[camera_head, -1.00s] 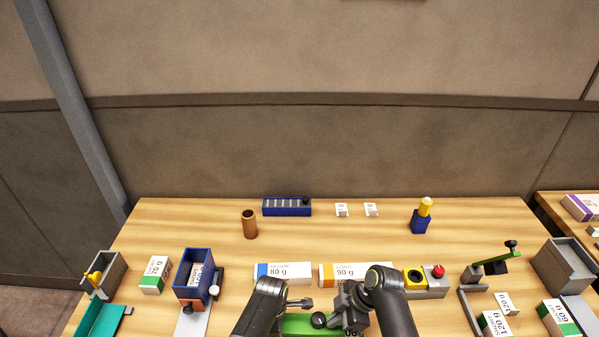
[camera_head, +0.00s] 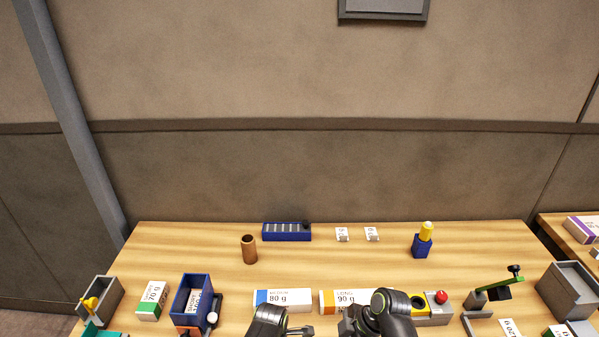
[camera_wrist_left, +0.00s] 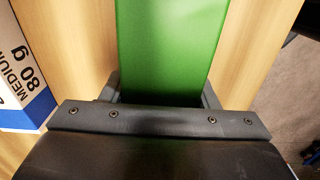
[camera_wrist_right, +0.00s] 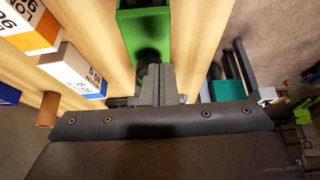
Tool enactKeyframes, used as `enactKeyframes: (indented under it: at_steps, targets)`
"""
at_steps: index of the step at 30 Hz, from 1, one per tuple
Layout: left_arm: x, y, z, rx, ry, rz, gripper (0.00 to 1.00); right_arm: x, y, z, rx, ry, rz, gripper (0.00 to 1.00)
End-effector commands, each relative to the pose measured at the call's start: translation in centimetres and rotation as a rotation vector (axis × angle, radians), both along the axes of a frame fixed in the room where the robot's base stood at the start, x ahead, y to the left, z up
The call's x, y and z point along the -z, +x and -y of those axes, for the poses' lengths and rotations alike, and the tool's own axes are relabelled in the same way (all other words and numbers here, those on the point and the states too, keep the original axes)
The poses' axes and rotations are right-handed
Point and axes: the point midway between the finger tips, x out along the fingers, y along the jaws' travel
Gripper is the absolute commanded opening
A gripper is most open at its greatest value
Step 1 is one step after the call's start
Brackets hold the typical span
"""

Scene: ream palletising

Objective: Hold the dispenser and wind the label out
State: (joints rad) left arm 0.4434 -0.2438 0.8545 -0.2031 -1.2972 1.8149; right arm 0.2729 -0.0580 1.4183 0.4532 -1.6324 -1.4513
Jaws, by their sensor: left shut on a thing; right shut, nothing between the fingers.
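The green dispenser (camera_wrist_left: 167,45) fills the space between the fingers of my left gripper (camera_wrist_left: 162,95), which is shut on its body. In the right wrist view the dispenser (camera_wrist_right: 144,25) is at the top, with a dark round part (camera_wrist_right: 149,54), probably its knob, facing me. My right gripper (camera_wrist_right: 155,72) is shut and empty, its fingertips close to that dark part; I cannot tell whether they touch it. In the head view the dispenser is below the picture edge and only my arms show. No label coming out of the dispenser is visible.
White 80 g (camera_head: 283,298) and 90 g (camera_head: 340,299) reams lie just behind my arms. A box with a red button (camera_head: 436,308) is to the right, a blue bin (camera_head: 192,300) to the left. A brown cup (camera_head: 249,250) stands farther back.

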Motion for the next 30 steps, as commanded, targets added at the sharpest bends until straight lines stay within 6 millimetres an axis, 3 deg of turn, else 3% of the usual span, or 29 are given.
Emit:
enactKeyframes:
  at_steps: [10, 21, 30]
  targets:
    - [0.0, 0.0, -0.1, 0.0, 0.002, 0.0, 0.27, -3.8, 0.1, 0.0, 0.0, -0.002, 0.002, 0.0]
    - [0.0, 0.0, -0.2, 0.0, 0.003, 0.0, 0.27, -4.1, 0.1, 0.1, 0.001, -0.003, 0.0, 0.0]
    - [0.0, 0.0, -0.1, 0.0, 0.003, 0.0, 0.27, -4.8, 2.6, 0.2, 0.001, -0.004, -0.002, 0.0]
